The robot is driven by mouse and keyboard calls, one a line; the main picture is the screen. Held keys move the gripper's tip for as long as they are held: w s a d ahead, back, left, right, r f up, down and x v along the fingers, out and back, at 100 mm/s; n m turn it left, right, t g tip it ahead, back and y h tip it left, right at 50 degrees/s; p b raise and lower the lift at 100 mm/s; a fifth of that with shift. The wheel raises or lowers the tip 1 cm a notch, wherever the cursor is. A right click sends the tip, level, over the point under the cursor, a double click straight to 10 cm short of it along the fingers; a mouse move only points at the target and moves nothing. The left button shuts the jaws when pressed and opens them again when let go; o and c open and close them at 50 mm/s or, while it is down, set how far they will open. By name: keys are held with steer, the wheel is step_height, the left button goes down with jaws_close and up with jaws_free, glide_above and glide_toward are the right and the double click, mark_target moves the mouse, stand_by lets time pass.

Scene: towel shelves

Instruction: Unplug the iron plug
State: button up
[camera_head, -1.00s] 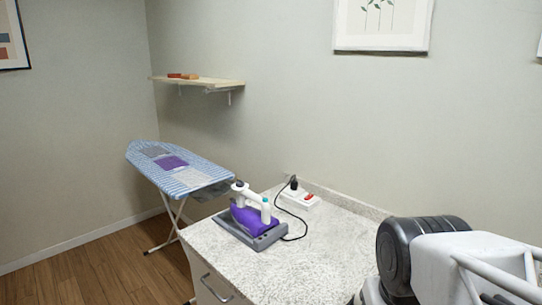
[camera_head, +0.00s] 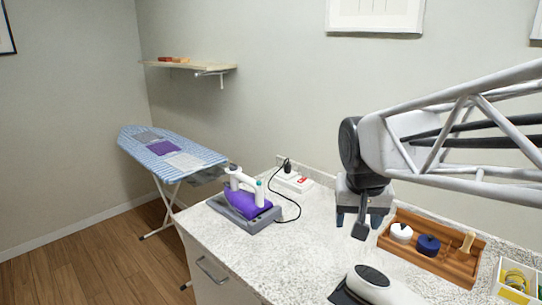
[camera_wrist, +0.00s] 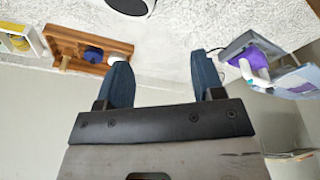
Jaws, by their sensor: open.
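The black iron plug (camera_head: 287,167) stands upright in a white power strip (camera_head: 296,182) with a red switch, at the counter's back edge by the wall. A thin black cord (camera_head: 298,208) runs from it to the purple and white iron (camera_head: 248,197), which sits on a grey base (camera_head: 240,215). The iron also shows at the upper right of the wrist view (camera_wrist: 262,55); I cannot make out the plug there. My gripper (camera_head: 358,222) is open and empty above the counter, right of the plug and apart from it. Its two blue fingers show in the wrist view (camera_wrist: 160,62).
A wooden tray (camera_head: 440,262) with spools stands right of my gripper, and a white box (camera_head: 517,280) beyond it. A white and dark object (camera_head: 372,285) lies at the counter's front. Counter (camera_head: 310,240) between gripper and iron is clear. An ironing board (camera_head: 170,150) stands left.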

steer(key=w+a+r+m, duration=0.1)
steer(key=w+r+m, duration=0.15)
steer(key=w, duration=1.55)
steer(key=m+h, duration=0.3)
steer(key=m, duration=0.3)
glide_above(287, 164)
steer(key=s+a, duration=0.2)
step_height(287, 164, down, 18)
steer(key=shift+r, duration=0.2)
steer(key=shift+f+n, duration=0.1)
steer(key=shift+n, duration=0.25)
steer(key=shift+x, duration=3.85)
steer(key=shift+w, duration=0.15)
